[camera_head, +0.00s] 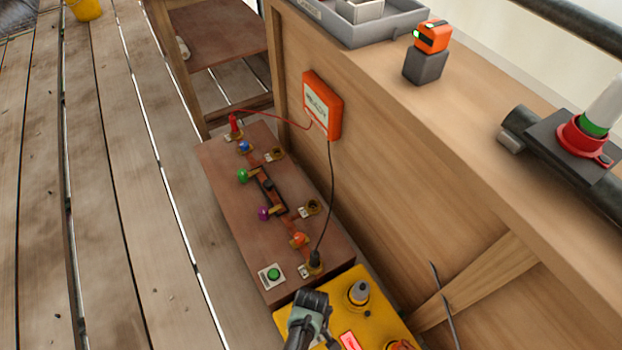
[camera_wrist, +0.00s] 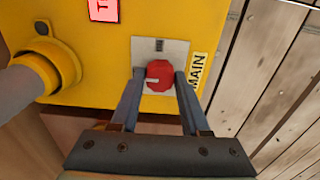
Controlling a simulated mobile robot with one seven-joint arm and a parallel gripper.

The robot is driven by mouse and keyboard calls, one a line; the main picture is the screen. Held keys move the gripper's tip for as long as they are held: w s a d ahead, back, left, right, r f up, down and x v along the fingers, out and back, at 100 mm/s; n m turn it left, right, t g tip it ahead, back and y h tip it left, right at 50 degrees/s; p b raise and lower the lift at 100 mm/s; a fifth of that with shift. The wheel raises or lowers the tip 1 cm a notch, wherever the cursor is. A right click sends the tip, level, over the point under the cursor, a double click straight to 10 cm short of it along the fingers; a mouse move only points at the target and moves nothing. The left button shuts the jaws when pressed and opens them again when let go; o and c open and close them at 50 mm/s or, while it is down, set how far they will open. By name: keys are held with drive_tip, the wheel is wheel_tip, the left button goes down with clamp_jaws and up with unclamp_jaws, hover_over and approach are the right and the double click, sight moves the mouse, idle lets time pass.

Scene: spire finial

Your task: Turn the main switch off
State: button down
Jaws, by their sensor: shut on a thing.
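The main switch is a red knob (camera_wrist: 160,71) on a grey plate (camera_wrist: 148,48), beside a label reading MAIN (camera_wrist: 198,72), on the yellow box (camera_wrist: 105,55). A small white mark on the knob lies to the left in the wrist view. My gripper (camera_wrist: 159,77) is shut on the knob, one finger on each side. In the head view my gripper (camera_head: 309,305) is over the left side of the yellow box (camera_head: 378,318) and hides the switch.
A lit red display (camera_head: 350,341) and a grey plug (camera_head: 359,291) are on the yellow box. Behind it is a brown board (camera_head: 230,175) with coloured knobs and a green button (camera_head: 273,274). An orange meter (camera_head: 321,104) hangs on the wooden bench side. Plank floor lies left.

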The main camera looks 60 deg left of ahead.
idle(0.4)
drive_tip(key=shift+c, duration=1.9)
unclamp_jaws()
wheel_tip(320, 180, up, 13)
drive_tip(key=p, duration=0.7)
